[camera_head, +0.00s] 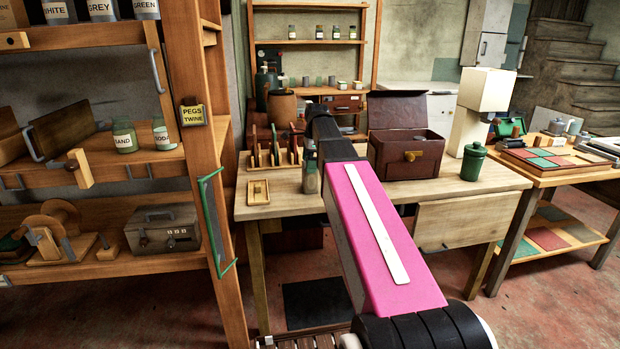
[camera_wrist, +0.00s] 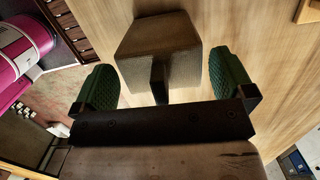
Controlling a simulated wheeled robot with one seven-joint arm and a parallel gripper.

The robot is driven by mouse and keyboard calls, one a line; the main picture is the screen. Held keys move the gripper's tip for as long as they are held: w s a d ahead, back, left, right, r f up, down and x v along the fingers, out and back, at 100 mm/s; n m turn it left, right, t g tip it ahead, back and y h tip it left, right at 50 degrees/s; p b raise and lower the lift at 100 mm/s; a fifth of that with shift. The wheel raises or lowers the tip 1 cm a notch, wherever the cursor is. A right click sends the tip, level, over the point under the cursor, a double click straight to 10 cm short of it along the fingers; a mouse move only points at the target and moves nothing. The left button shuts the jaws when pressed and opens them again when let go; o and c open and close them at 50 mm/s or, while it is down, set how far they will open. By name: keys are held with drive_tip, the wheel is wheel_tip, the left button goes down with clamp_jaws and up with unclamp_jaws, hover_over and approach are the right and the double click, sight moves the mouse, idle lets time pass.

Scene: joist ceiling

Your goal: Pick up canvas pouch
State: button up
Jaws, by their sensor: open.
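In the wrist view, a grey-brown, cloth-textured block, which looks like the canvas pouch (camera_wrist: 160,48), rests on the light wooden table (camera_wrist: 95,25). My gripper (camera_wrist: 166,75) is open, with one green ridged finger on each side of the pouch's near part. Gaps show between the fingers and the pouch, and nothing is held. A dark part of my gripper covers a bit of its near side.
A brown leather box (camera_head: 408,157) with its lid up stands right of my arm. A green canister (camera_head: 473,162) and a cream lamp (camera_head: 484,100) stand further right. A wooden rack (camera_head: 268,150) and a small wooden tray (camera_head: 258,191) are left. A tall shelf (camera_head: 205,230) borders the left.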

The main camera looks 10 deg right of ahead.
drive_tip(key=shift+f, duration=0.35)
drive_tip(key=c, duration=1)
drive_tip(key=shift+o, duration=0.2)
